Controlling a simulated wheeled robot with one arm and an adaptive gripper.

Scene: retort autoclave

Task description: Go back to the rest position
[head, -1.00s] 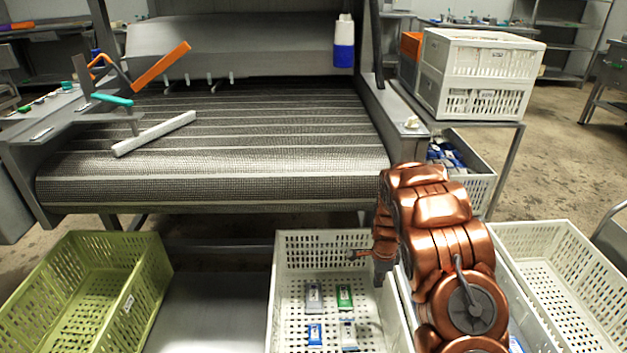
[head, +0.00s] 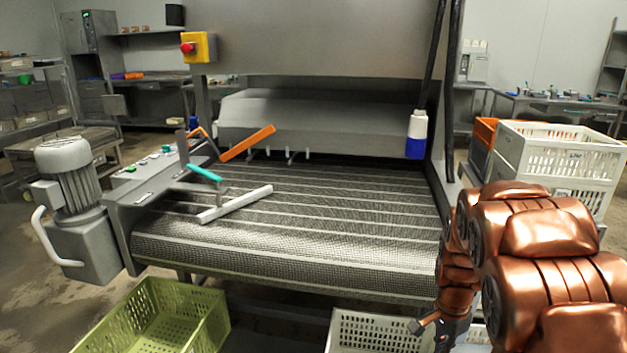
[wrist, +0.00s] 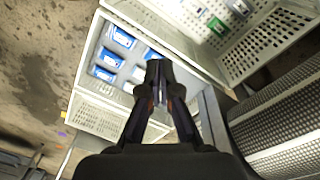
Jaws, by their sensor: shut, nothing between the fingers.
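My gripper (wrist: 160,88) is shut and empty in the wrist view, with its fingertips together above a white crate (wrist: 88,112) that holds several blue-and-white packets (wrist: 106,60). In the head view my gripper (head: 432,330) hangs at the lower right, in front of the conveyor and beside a white crate (head: 345,325). My copper-coloured arm fills the right side of that view.
The mesh conveyor (head: 300,215) spans the middle, with a white bar (head: 236,204) lying on it. A green crate (head: 150,325) stands at the lower left. Stacked white crates (head: 560,150) stand at the right. A grey motor (head: 75,185) is at the left.

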